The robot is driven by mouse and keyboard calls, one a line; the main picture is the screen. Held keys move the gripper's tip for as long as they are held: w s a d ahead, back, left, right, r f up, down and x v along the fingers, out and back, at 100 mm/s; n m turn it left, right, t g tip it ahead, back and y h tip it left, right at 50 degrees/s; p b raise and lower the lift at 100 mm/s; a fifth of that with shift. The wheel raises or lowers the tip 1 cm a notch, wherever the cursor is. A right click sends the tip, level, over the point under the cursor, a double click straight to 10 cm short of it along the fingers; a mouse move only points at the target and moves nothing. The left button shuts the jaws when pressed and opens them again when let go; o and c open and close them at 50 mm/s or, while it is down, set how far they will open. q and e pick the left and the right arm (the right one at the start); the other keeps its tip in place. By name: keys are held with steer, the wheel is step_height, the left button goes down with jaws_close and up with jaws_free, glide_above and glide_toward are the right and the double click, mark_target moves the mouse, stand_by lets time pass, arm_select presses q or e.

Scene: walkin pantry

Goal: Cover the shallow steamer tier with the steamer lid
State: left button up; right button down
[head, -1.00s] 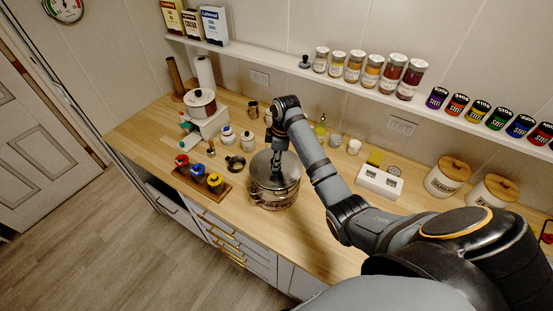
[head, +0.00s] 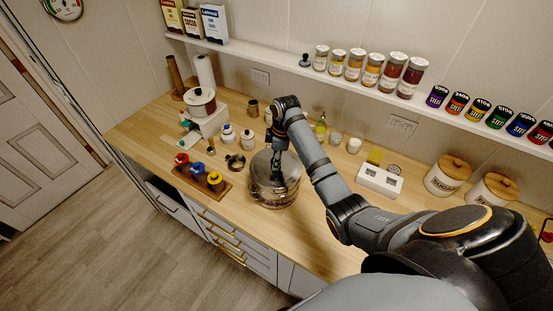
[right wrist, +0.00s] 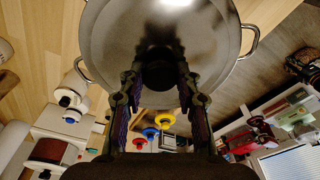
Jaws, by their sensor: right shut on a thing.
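The steamer lid (head: 262,168) is a round shiny metal disc with a dark knob. It lies over the steamer tier (head: 272,197), a round metal pot-like vessel on the wooden counter. The lid looks roughly level and at the tier's rim; I cannot tell if it is fully seated all round. My right gripper (head: 278,172) points down from above and is shut on the lid's knob. In the right wrist view the lid (right wrist: 205,35) fills the top, with the fingers on either side of the dark knob (right wrist: 158,75). Side handles show beyond the lid. My left gripper is not in view.
A wooden tray (head: 190,178) with red, blue and yellow-topped items stands left of the steamer. Small jars, a white dispenser (head: 379,182) and wooden-lidded canisters (head: 448,176) stand behind and to the right. The counter's front edge (head: 245,228) is close to the steamer.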

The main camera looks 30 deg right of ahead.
steer(key=shift+f, duration=0.3)
steer(key=c, duration=0.8)
jaws_free()
steer(key=shift+c, duration=0.2)
steer(key=r, duration=0.7)
steer(key=shift+s+d+r, duration=0.25)
steer(key=shift+d, duration=0.15)
steer(key=shift+f, duration=0.1)
